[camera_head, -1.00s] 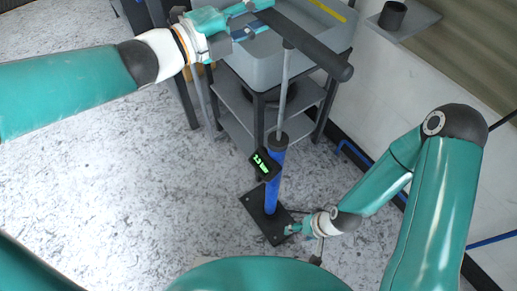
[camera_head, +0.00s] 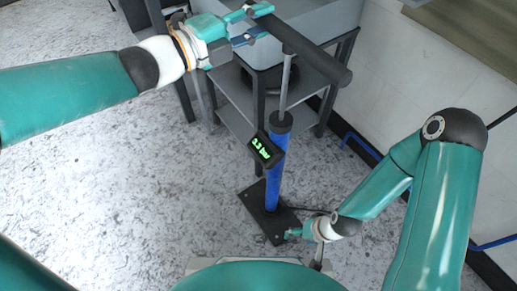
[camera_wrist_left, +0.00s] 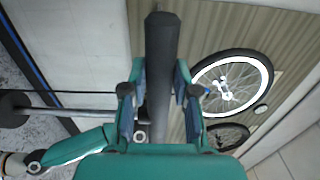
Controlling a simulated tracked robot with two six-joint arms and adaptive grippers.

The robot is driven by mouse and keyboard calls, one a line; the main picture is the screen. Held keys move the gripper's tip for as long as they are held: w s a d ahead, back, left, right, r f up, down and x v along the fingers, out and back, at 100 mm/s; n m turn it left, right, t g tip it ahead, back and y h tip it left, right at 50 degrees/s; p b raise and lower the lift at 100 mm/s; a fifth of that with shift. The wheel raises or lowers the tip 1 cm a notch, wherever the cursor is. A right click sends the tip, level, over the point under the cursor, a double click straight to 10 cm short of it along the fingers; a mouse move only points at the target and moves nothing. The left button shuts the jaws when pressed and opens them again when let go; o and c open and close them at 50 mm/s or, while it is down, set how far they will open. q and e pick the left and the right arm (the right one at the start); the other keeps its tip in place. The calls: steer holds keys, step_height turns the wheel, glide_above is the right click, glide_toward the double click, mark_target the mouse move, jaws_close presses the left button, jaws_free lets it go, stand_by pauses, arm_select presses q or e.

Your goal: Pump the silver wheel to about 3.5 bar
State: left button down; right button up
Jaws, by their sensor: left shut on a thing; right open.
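The floor pump has a blue barrel (camera_head: 273,180), a dark base plate (camera_head: 265,218) on the floor and a black crossbar handle (camera_head: 310,52). A length of its rod shows above the barrel. The gauge (camera_head: 265,149) shows green digits that look like 2.3 bar, though they are small. My left gripper (camera_head: 258,25) is shut on the handle's left part; the left wrist view shows the handle (camera_wrist_left: 161,60) between its fingers. My right gripper (camera_head: 291,233) is open, low beside the base plate. A spoked wheel (camera_wrist_left: 268,72) with a pale rim ring shows in the left wrist view.
A grey table with a bin (camera_head: 325,20) stands behind the pump, with a dark round thing on its shelf. A second, darker wheel (camera_wrist_left: 246,133) is below the first in the left wrist view. Speckled floor (camera_head: 130,190) is clear to the left.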

arm_select(q)
step_height(320, 180, down, 16)
steer(key=b, duration=0.9)
steer(key=shift+f, duration=0.15)
steer(key=c, duration=0.9)
jaws_free()
steer(key=shift+c, duration=0.2)
steer(key=o, duration=0.4)
steer(key=shift+r, duration=0.2)
steer(key=shift+a, duration=0.1)
steer(key=v, duration=0.8)
steer(key=shift+s+a, duration=0.25)
steer(key=shift+s, duration=0.05)
steer(key=shift+r, duration=0.1)
